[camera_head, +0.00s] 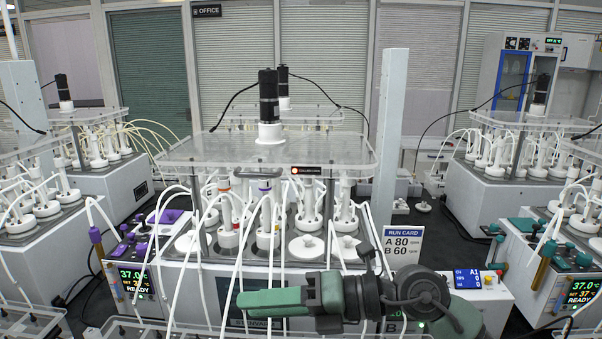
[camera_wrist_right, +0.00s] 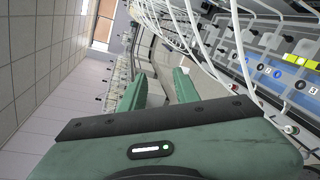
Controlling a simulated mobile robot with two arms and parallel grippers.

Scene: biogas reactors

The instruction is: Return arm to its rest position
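My right arm (camera_head: 400,295) comes in at the lower right of the head view, in front of the central reactor unit. Its green right gripper (camera_head: 245,299) points left across the front of that unit. The two green fingers also show in the right wrist view (camera_wrist_right: 160,80), with a gap between them and nothing held. Whether the gripper touches the unit or tubes cannot be told. My left gripper and left arm are not in view.
The central reactor unit (camera_head: 265,150) has a clear top plate, a black motor and several white bottles with looping tubes close to my gripper. A run card (camera_head: 402,249) and a blue display (camera_head: 467,279) stand near my arm. More reactor units stand left and right.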

